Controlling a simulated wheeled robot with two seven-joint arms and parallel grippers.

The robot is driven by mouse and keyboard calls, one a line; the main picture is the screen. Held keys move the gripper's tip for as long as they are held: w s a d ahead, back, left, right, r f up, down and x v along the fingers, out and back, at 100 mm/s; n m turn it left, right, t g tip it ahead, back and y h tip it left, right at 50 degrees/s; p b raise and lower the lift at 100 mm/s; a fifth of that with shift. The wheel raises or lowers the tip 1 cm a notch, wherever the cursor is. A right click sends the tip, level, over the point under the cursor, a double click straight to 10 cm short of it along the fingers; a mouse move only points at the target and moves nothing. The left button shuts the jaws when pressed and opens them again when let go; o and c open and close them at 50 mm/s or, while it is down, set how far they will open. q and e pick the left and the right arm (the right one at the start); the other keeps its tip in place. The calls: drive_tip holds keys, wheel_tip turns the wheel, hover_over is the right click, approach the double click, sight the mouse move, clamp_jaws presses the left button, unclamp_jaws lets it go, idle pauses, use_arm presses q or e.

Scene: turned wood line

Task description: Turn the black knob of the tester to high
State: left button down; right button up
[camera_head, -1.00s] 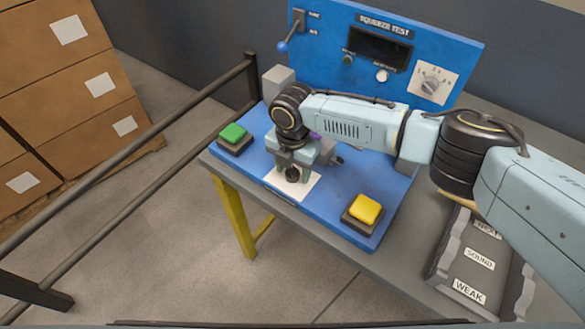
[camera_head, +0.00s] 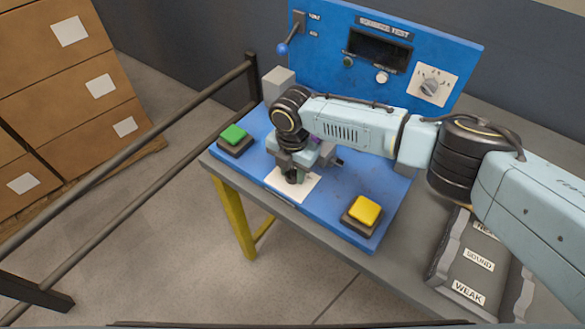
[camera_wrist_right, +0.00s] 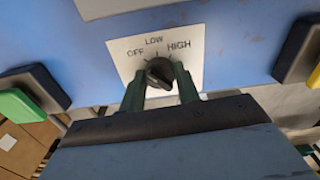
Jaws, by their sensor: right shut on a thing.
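The black knob (camera_wrist_right: 158,72) sits on a white plate (camera_wrist_right: 118,48) marked OFF, LOW and HIGH in the right wrist view. I cannot tell surely which mark it points to. My right gripper (camera_wrist_right: 160,80) is shut on the knob, one dark green finger on each side. In the head view my right gripper (camera_head: 293,175) points down over the white plate (camera_head: 309,186) at the front of the blue tester (camera_head: 345,205), and largely hides the knob. My left gripper is not in view.
A green button (camera_head: 233,133) stands left of the plate and a yellow button (camera_head: 365,210) right of it. The upright panel has a blue-tipped lever (camera_head: 284,47), a dark display (camera_head: 380,48) and a grey dial (camera_head: 430,87). A labelled tray (camera_head: 480,262) lies at right.

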sight(293, 171)
drive_tip(key=m+p, duration=0.2)
drive_tip(key=m, duration=0.1)
drive_tip(key=shift+r+m, duration=0.15)
drive_tip(key=shift+m, duration=0.15)
drive_tip(key=m+p, duration=0.2)
drive_tip(key=m, duration=0.2)
drive_tip(key=shift+m+p, duration=0.3)
drive_tip(key=shift+p, duration=0.1)
drive_tip(key=m+p, duration=0.2)
drive_tip(key=m, duration=0.2)
drive_tip(key=shift+m, duration=0.3)
drive_tip(key=shift+m+p, duration=0.85)
drive_tip(key=shift+m, duration=1.35)
drive_tip(key=o, duration=1)
drive_tip(key=shift+r+p, duration=1.35)
drive_tip(key=shift+r, duration=5.25)
